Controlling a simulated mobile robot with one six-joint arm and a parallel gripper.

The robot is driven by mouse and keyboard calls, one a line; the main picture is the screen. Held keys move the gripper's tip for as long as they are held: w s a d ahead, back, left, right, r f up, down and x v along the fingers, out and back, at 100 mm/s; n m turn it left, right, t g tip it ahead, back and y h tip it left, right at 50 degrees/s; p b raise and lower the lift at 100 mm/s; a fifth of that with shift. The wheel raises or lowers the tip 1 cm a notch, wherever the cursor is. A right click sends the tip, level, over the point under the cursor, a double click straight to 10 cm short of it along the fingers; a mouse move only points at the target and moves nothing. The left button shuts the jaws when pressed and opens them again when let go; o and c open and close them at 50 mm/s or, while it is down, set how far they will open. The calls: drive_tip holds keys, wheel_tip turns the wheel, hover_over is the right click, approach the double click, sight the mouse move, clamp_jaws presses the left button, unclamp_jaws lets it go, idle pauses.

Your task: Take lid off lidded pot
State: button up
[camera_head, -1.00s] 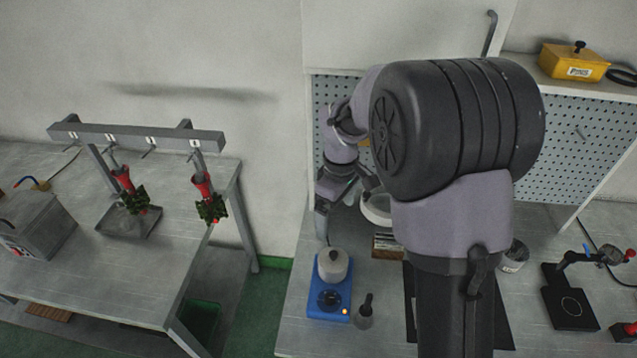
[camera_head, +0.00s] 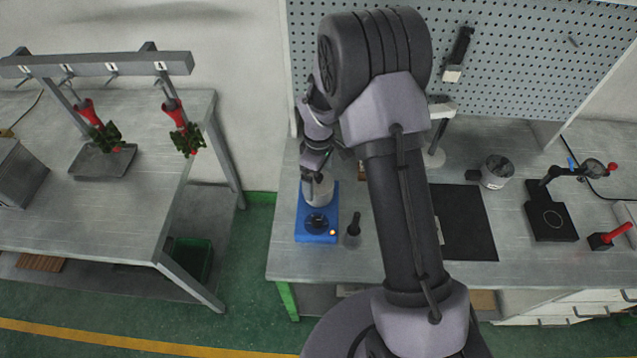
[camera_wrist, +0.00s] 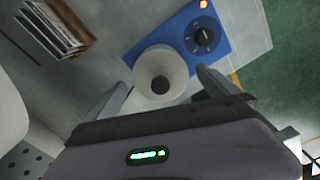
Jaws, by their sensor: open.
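The lidded pot (camera_head: 318,190) is a small pale grey pot standing on a blue heater (camera_head: 316,224) with a dark dial and a lit orange light. I cannot tell how far the fingertips are above the lid.
A small dark-handled tool (camera_head: 353,230) stands right of the heater. A wooden holder of flat items (camera_wrist: 58,28) lies near the pot in the wrist view. A black mat (camera_head: 464,222), a grey tub (camera_head: 496,171) and a black stand (camera_head: 550,215) are farther right.

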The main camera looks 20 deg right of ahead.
drive_tip(key=shift+r, duration=0.15)
drive_tip(key=shift+c, duration=0.7)
drive_tip(key=c, duration=1.3)
